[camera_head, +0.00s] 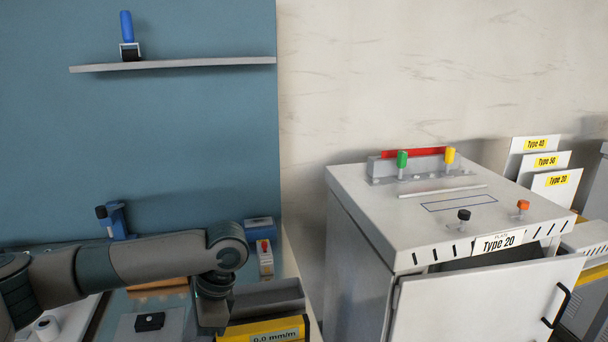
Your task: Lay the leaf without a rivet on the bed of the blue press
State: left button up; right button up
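A blue device with a black knob (117,221), which may be the blue press, stands against the teal wall behind my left arm. My arm hides its lower part, so I see no bed. My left gripper (211,322) points down at the bottom of the view, left of a yellow box marked "0.0 mm/m". Its fingertips are not clear, and I cannot tell whether it holds anything. I cannot make out any leaf, with or without a rivet. My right gripper is not in view.
A grey cabinet (362,238) labelled "Type 20" stands at centre right, its front door (480,305) ajar. A shelf (175,65) holds a blue-handled roller (127,38). The yellow box (262,331) and grey tray (270,298) crowd the space beside my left gripper.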

pick_arm(q)
jog(key=s+d+n+g+h, duration=0.1)
jog(key=s+n+h, duration=0.3)
jog(key=s+n, duration=0.4)
jog(key=shift+s+d+n+g, duration=0.15)
jog(key=shift+s+n+g, duration=0.5)
jog(key=shift+n, duration=2.15)
jog(key=shift+w, duration=0.3)
